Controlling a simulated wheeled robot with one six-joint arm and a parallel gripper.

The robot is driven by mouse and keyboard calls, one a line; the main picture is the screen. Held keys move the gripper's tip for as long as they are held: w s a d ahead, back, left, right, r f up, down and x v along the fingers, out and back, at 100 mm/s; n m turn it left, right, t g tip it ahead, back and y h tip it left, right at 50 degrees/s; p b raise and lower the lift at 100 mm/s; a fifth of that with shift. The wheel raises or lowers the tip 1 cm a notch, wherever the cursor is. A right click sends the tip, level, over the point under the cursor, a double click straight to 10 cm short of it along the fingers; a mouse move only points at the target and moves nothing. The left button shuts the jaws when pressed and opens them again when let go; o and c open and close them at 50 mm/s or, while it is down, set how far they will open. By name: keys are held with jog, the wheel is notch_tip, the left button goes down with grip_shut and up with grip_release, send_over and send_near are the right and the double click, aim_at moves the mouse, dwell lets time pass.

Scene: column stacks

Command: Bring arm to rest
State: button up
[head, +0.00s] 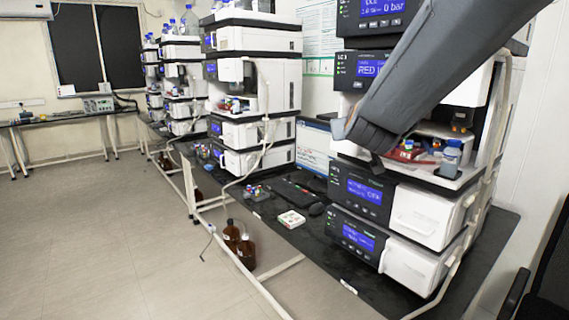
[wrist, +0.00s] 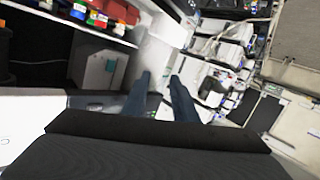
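My arm comes into the head view from the upper right, in front of the nearest instrument stack (head: 358,195). My gripper (head: 358,148) is at its lower left end, pointing down and left, level with the stack's open shelf. In the wrist view the two dark fingers of my gripper (wrist: 158,80) stand apart with nothing seen between them. A white surface and stacks show beyond the fingertips. The arm hides part of the stack's upper modules.
Small bottles and a red tray (head: 408,154) sit on the nearest stack's shelf. A second stack (head: 258,95) stands farther back on the black bench (head: 268,212). Brown bottles (head: 245,252) stand on the floor by the bench legs. The floor (head: 110,240) at left is clear.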

jog(key=s+a+f+g+y, duration=0.1)
jog(key=s+f+g, duration=0.3)
jog(key=s+f, duration=0.45)
jog(key=s+f+g+y, duration=0.2)
jog(key=s+f+g, duration=0.25)
jog(key=f, duration=0.75)
jog(key=s+d+f+g, duration=0.1)
jog(key=s+f, duration=0.3)
jog(key=s, duration=0.4)
jog(key=s+d+f+g, duration=0.1)
jog(key=s+f+g, duration=0.3)
jog(key=s, duration=0.5)
jog(key=shift+d+f+m+g+h, duration=0.25)
jog(key=shift+f+m+g+h, duration=0.15)
jog(key=shift+f, duration=0.1)
